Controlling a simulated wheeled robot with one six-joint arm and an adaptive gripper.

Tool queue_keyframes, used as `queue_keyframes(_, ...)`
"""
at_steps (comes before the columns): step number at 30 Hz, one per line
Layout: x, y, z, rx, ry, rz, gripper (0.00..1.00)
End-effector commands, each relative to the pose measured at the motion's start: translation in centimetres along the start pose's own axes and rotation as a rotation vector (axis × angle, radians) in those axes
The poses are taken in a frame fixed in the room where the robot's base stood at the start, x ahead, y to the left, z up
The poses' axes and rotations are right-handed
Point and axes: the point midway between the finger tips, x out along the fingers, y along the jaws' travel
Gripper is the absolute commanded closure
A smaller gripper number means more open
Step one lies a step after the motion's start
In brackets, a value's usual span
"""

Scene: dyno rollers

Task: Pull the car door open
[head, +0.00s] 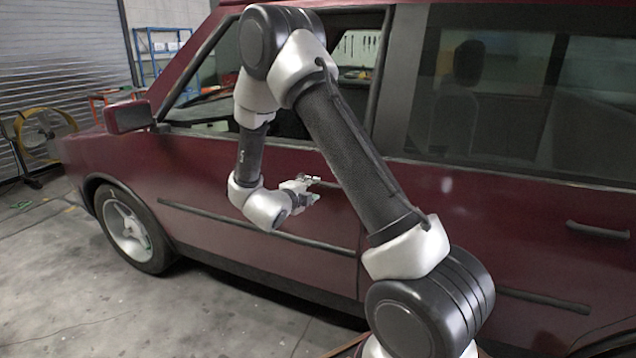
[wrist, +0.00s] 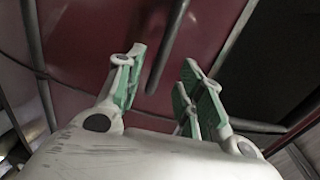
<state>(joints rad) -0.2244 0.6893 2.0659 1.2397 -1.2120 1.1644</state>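The dark red car's front door (head: 200,165) looks shut, with its lower trim strip running below my gripper. My gripper (head: 310,187) is at the rear part of this door, below the window line. In the wrist view my gripper (wrist: 163,62) is open, its two green-padded fingers spread apart. A dark bar-shaped door handle (wrist: 168,48) shows in the gap between the fingertips, touching neither finger as far as I can see. How deep it sits between them I cannot tell. In the head view the gripper and arm mostly hide this handle.
The rear door has its own dark handle (head: 598,230) at the right. A side mirror (head: 128,117) sticks out at the front left. A yellow reel (head: 42,130) and blue shelf (head: 160,50) stand farther back. Concrete floor (head: 90,290) is clear at lower left.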

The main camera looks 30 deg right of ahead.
Motion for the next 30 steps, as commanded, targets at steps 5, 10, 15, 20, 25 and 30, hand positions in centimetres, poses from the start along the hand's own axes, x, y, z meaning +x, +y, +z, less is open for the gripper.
queue_keyframes(5, 1.3, -0.2, -0.1, 0.041, 0.003, -0.009, 0.63)
queue_keyframes(10, 4.3, -0.2, -0.1, 0.038, 0.004, -0.008, 0.63)
queue_keyframes(15, 6.7, -0.2, -0.1, 0.036, 0.002, -0.008, 0.63)
queue_keyframes(20, 7.8, -0.2, 0.0, 0.036, 0.0, -0.007, 0.63)
queue_keyframes(25, 7.9, -0.3, 0.0, 0.035, 0.0, -0.007, 0.63)
queue_keyframes(30, 7.8, -0.3, 0.0, 0.035, -0.001, -0.007, 0.79)
